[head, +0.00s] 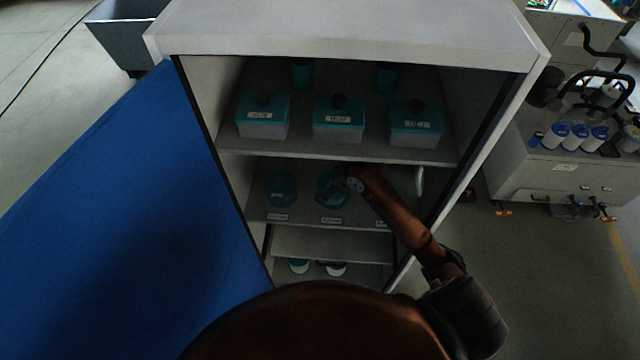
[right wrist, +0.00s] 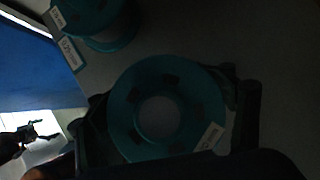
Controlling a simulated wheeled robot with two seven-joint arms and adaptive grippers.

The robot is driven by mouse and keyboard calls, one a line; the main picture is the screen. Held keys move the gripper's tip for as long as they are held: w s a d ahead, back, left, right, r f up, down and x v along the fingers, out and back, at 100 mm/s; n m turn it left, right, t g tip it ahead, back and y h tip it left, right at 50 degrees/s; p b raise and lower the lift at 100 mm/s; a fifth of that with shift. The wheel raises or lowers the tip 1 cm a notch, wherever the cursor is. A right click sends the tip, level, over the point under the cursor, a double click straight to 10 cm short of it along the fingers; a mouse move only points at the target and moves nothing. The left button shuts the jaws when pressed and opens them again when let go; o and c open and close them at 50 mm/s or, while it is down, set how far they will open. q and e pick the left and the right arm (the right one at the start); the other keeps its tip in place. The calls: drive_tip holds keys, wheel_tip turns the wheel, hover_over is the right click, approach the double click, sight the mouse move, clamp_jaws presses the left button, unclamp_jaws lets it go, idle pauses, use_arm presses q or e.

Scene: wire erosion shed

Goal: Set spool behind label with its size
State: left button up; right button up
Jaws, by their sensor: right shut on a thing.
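My right gripper (head: 340,186) reaches into the open cabinet at the middle shelf. In the right wrist view its dark fingers stand on both sides of a teal spool (right wrist: 122,125), shut on it. The spool also shows in the head view (head: 327,181), behind the middle shelf label (head: 331,220). A white label (right wrist: 212,136) shows at its rim, too dark to read. Whether the spool touches the shelf I cannot tell. Another teal spool (head: 280,188) stands to its left, behind the left label (head: 278,217). A third label (head: 382,224) is partly hidden by my arm. A dark shape (right wrist: 28,133), perhaps my left gripper, is unclear.
The upper shelf (head: 290,150) holds three teal-lidded boxes, the middle one (head: 338,121) above my gripper. White-and-teal containers (head: 299,266) stand low down. The blue door (head: 110,210) is open at left. A grey cart (head: 560,180) stands right of the cabinet.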

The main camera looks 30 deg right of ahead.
drive_tip(key=shift+w+d+f, duration=0.3)
drive_tip(key=shift+w+f, duration=0.05)
drive_tip(key=shift+f, duration=0.45)
drive_tip(key=shift+s+a, duration=0.1)
drive_tip(key=shift+s, duration=0.05)
drive_tip(key=shift+s+r, duration=0.2)
drive_tip(key=shift+s, duration=0.05)
drive_tip(key=shift+a, duration=0.1)
drive_tip(key=shift+w, duration=0.15)
drive_tip(key=shift+w+f, duration=0.15)
drive_tip(key=shift+f, duration=0.1)
drive_tip(key=o, duration=1.7)
drive_tip(key=shift+f, duration=0.1)
drive_tip(key=o, duration=0.3)
drive_tip(key=shift+s, duration=0.3)
use_arm(q)
drive_tip(key=shift+w, duration=0.15)
use_arm(e)
drive_tip(key=shift+o, duration=1.1)
drive_tip(key=shift+w, duration=0.15)
drive_tip(key=shift+r, duration=0.2)
